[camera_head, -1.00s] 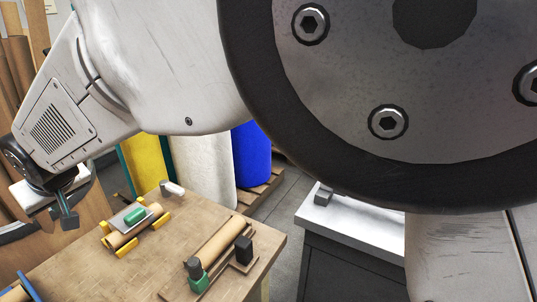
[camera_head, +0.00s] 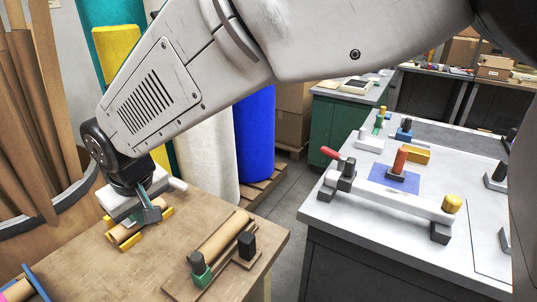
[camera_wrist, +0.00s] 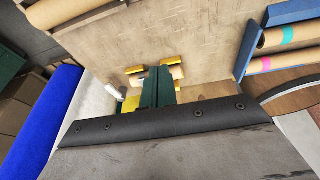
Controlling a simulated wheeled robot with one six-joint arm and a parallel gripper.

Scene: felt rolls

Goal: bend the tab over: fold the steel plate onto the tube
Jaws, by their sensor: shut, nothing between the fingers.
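A tan cardboard tube (camera_head: 124,232) lies in yellow cradle blocks (camera_head: 127,249) on the wooden table. The steel plate with its green block is largely hidden behind my gripper in both current views, so its angle cannot be told. My gripper (camera_head: 151,214) is shut and empty, over the tube from the head camera's side; I cannot tell whether it touches the plate. In the wrist view, my shut fingers (camera_wrist: 155,88) cover the middle of the fixture, with an end of the tube (camera_wrist: 177,72) and yellow blocks (camera_wrist: 170,61) showing beside them.
A second tube (camera_head: 222,236) in a wooden jig with green and black blocks (camera_head: 246,244) lies to the right. Felt rolls (camera_head: 255,130) stand behind the table. A grey bench (camera_head: 340,214) stands right, across a floor gap.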

